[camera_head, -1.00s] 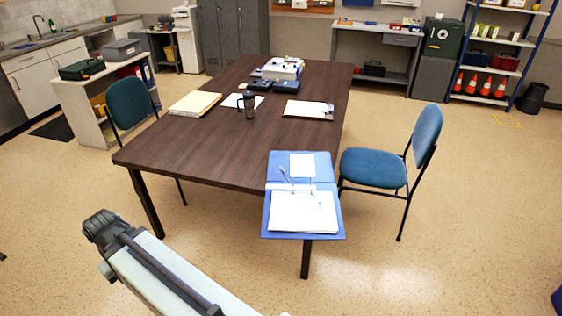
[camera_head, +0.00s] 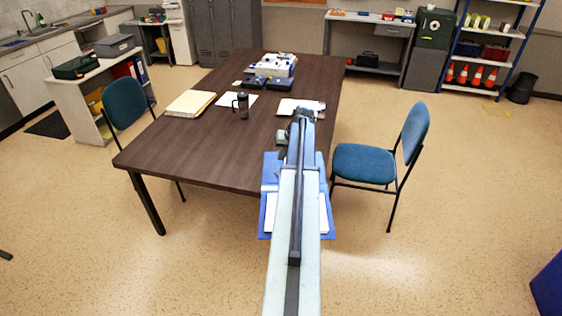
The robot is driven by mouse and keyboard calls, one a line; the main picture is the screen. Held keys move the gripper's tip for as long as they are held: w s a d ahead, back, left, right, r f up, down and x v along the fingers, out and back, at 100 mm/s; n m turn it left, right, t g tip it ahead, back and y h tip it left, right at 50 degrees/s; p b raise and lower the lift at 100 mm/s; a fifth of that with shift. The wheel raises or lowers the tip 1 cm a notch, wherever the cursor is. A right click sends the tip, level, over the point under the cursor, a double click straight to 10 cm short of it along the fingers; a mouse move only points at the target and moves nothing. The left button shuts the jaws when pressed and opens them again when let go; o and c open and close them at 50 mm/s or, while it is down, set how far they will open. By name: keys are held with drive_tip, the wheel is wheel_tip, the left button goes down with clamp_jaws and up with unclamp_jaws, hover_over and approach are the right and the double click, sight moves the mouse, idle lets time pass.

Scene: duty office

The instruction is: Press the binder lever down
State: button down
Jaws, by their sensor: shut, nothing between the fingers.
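The open blue binder (camera_head: 271,169) lies at the near right corner of the dark table, its near part overhanging the front edge. White sheets (camera_head: 269,213) lie in its near half. My arm passes over the middle of the binder and hides most of it. The binder's metal rings and lever are hidden behind my arm now, so I cannot tell the lever's position. The far end of my visible arm link lies, in the picture, beyond the binder near the right-hand papers. My gripper's fingers do not show.
A black mug (camera_head: 242,105), folders (camera_head: 190,103) and papers (camera_head: 298,107) lie on the table (camera_head: 190,150). Blue chairs stand at the left (camera_head: 126,103) and right (camera_head: 365,163). Open floor lies in front of the table.

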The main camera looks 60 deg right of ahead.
drive_tip(key=shift+m, duration=0.3)
drive_tip(key=s+d, duration=0.3)
drive_tip(key=shift+s+d+r, duration=0.15)
drive_tip(key=shift+d+r, duration=0.15)
drive_tip(key=shift+r, duration=0.1)
drive_tip(key=shift+f, duration=0.1)
